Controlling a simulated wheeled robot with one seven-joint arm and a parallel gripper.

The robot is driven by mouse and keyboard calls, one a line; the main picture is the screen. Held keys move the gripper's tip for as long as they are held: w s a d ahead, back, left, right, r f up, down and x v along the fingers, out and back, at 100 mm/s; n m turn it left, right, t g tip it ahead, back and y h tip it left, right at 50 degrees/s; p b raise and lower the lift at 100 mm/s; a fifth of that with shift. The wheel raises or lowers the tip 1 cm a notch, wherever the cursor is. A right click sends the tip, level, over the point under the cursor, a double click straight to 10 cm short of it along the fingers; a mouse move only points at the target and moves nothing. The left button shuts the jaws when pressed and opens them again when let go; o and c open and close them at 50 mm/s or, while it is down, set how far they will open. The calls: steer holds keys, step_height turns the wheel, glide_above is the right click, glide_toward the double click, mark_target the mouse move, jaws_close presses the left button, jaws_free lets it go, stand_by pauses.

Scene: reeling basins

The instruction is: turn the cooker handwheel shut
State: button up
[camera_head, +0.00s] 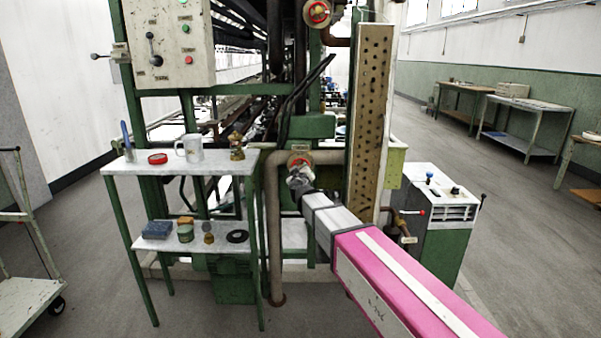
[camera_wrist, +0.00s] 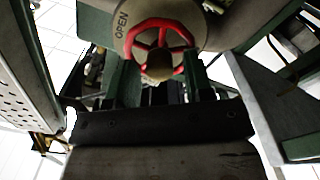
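A red handwheel (camera_wrist: 163,25) with a brownish hub (camera_wrist: 158,66) sits in front of a pale round plate marked OPEN (camera_wrist: 121,19). In the head view the handwheel (camera_head: 300,160) is on the pipework behind the small table, partly covered by my gripper (camera_head: 296,178). In the wrist view my gripper (camera_wrist: 159,68) has its two fingers wide apart, one on each side of the hub, with nothing clamped between them. The lower part of the wheel is hidden. I cannot tell whether the fingers touch the wheel.
A small table (camera_head: 178,166) with a mug (camera_head: 189,148) and tools stands left of the wheel. A perforated column (camera_head: 369,120) rises just right. A white-and-green cabinet (camera_head: 436,205) stands farther right. Another red handwheel (camera_head: 317,13) is above.

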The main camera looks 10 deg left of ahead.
steer(key=n, duration=2.9)
stand_by(0.9)
